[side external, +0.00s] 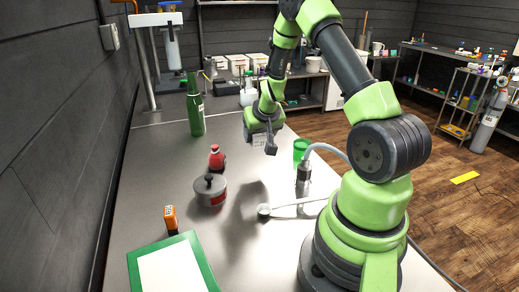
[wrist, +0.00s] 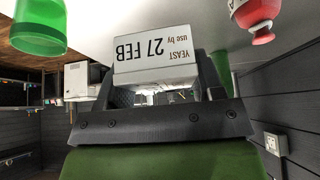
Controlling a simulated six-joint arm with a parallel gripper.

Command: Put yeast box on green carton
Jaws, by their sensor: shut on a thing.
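The yeast box (wrist: 155,70), white with a grey top and the upside-down print "YEAST use by 27 FEB", is held between the dark jaws of my gripper (side external: 266,143). In the side view the box (side external: 259,141) is a small pale patch, partly hidden by the jaws, and it appears to be above the table. A green-edged rectangle with a white middle (side external: 140,270) lies at the front left of the table, well away from my gripper. It is the likeliest green carton, but I cannot tell its height.
A green bottle (side external: 195,108) stands behind, a green cup (side external: 300,150) to the right. A ladle-like tool (side external: 290,206) lies near my base.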

